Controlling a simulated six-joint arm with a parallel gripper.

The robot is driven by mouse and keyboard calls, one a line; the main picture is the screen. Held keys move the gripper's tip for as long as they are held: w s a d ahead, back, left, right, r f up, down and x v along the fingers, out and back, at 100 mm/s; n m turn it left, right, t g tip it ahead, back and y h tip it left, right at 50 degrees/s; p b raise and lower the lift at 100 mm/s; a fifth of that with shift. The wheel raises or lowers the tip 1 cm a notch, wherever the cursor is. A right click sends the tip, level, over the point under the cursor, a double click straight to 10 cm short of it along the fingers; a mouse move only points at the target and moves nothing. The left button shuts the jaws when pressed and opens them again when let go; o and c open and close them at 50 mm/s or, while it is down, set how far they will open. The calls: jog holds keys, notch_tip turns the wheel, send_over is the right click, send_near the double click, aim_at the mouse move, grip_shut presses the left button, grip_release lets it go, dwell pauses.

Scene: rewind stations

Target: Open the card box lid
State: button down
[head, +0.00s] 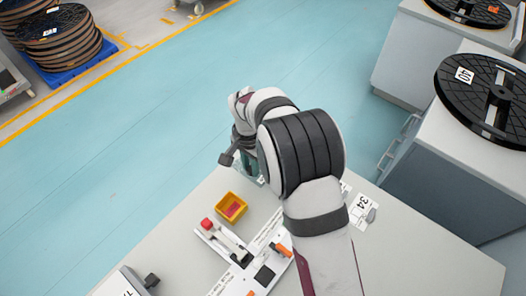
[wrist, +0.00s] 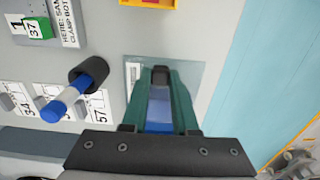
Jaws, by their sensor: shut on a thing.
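The card box (wrist: 196,78) shows in the wrist view as a clear, teal-tinted rectangle near the far table edge, with a pale card showing at its left side. I cannot tell how far its lid is raised. My gripper (wrist: 160,76) is over the box, its two green fingers closed on a small dark piece that looks like the lid's knob. A clear and blue patch shows between the fingers. In the head view my gripper (head: 250,165) is at the table's far edge, with its tips and most of the box hidden by my arm.
A yellow tray (head: 231,207) and a red-knobbed fixture (head: 222,240) lie on the table (head: 190,225). Cabinets with black reels (head: 490,95) stand at right. Blue floor lies beyond the edge.

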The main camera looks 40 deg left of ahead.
jog(key=s, duration=0.2)
jog(key=shift+s, duration=0.3)
jog(key=c, duration=0.7)
grip_release()
notch_tip(320, 180, up, 16)
jog(key=shift+f, duration=0.1)
